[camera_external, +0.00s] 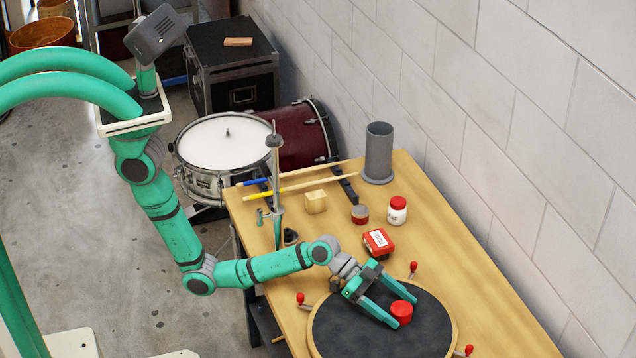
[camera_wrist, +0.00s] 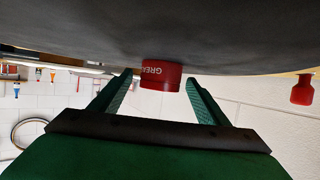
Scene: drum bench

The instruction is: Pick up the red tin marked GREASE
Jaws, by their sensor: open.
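The red tin (camera_external: 401,312) stands on a round dark drum head with a wooden rim (camera_external: 313,335) on the bench. In the wrist view the tin (camera_wrist: 161,75) shows white letters reading "GREA", the rest hidden round its side; the picture is upside down. My gripper (camera_external: 397,310) is low over the drum head, its two green fingers open. In the wrist view my gripper (camera_wrist: 158,78) has one finger to each side of the tin, with a gap visible on both sides. The tin is near the fingertips and not clamped.
Red-handled clamps (camera_external: 413,268) stand around the drum rim. Behind on the wooden bench (camera_external: 470,300) are a red box with a white label (camera_external: 378,242), a red-lidded white jar (camera_external: 397,210), a small tin (camera_external: 360,214), a wooden block (camera_external: 315,202) and a grey cylinder (camera_external: 379,153). A metal stand (camera_external: 276,195) rises at left.

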